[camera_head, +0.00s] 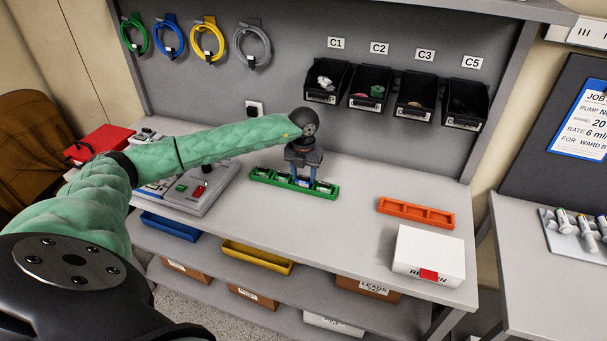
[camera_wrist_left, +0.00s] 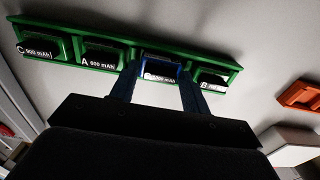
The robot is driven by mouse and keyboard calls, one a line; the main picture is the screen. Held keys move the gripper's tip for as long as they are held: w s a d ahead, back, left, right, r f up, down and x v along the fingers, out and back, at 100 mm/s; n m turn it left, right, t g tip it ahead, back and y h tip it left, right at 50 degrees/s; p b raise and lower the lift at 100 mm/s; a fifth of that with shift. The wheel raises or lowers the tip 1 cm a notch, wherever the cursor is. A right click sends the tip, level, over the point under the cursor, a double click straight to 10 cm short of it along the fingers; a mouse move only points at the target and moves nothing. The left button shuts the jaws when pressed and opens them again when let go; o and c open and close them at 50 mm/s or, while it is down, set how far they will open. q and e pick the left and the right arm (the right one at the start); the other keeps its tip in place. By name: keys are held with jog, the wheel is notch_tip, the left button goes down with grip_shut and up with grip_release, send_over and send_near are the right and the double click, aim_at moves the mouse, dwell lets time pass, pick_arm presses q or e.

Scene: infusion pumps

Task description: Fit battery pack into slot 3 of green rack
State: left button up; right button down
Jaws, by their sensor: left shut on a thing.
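The green rack (camera_head: 268,179) lies on the bench under the wall panel, and it spans the top of the left wrist view (camera_wrist_left: 112,41). There its compartments show packs labelled C (camera_wrist_left: 38,50), A (camera_wrist_left: 100,62) and B (camera_wrist_left: 212,82). My left gripper (camera_head: 304,178) points down over the rack, right of its middle. Its blue fingers are shut on a battery pack (camera_wrist_left: 160,73), whose letter is partly hidden. This pack is at the third compartment from the left, between A and B. I cannot tell whether it is fully seated. My right gripper is out of view.
An empty orange rack (camera_head: 415,213) and a white box with a red tab (camera_head: 432,251) stand to the right. A grey device (camera_head: 190,200) stands left, below my arm. Black bins (camera_head: 371,88) hang behind. The bench between the racks is clear.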

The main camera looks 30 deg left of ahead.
pick_arm(q)
jog(key=shift+f, duration=0.1)
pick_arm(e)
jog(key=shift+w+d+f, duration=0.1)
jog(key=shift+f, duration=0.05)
pick_arm(q)
jog(key=shift+f+b, duration=0.2)
jog(key=shift+b, duration=0.15)
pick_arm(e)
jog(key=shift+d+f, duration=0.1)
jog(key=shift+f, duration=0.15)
pick_arm(q)
jog(key=o, duration=1.2)
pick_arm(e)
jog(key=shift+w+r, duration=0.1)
pick_arm(q)
notch_tip(320, 180, up, 6)
jog(key=b, duration=0.3)
jog(key=shift+r, duration=0.9)
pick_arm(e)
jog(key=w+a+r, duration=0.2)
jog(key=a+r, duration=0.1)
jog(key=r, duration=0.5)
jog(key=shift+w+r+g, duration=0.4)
